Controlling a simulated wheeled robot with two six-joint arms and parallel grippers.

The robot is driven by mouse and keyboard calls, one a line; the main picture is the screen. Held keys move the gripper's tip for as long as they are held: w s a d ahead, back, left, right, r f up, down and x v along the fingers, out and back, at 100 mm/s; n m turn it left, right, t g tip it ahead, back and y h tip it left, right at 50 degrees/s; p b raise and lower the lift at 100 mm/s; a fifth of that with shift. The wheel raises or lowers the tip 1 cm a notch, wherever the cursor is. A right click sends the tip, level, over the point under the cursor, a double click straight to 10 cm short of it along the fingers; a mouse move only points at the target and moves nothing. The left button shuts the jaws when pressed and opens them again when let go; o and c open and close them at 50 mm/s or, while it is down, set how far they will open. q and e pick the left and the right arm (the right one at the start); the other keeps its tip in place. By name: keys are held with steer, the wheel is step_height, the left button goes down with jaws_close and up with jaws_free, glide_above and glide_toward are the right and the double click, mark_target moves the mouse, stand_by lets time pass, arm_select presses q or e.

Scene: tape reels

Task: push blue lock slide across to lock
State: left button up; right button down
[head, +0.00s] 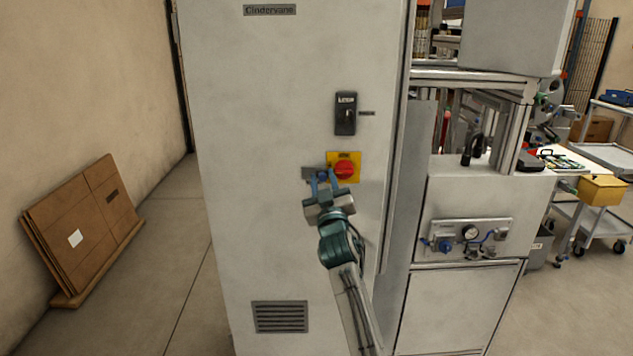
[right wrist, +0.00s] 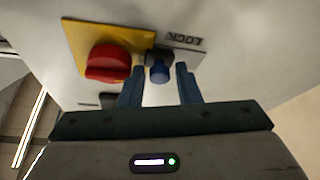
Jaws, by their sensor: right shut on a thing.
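The blue lock slide (right wrist: 158,71) sits on a small grey plate marked LOCK (right wrist: 186,50), which is upside down in the right wrist view. The plate also shows in the head view (head: 308,174), left of the red knob. My right gripper (head: 324,177) reaches up to the cabinet front. Its two blue fingers (right wrist: 160,84) stand on either side of the slide and are shut on it. In the head view the fingers mostly hide the slide. My left gripper is in neither view.
A red rotary knob (head: 344,169) on a yellow plate (head: 333,156) is close beside the slide. A black handle (head: 345,113) is above on the cabinet (head: 270,220). A gauge panel (head: 468,237) is to the right; flat cardboard (head: 85,225) leans at the left wall.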

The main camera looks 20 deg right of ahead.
steer(key=c, duration=1.3)
jaws_free()
steer(key=shift+d, duration=0.1)
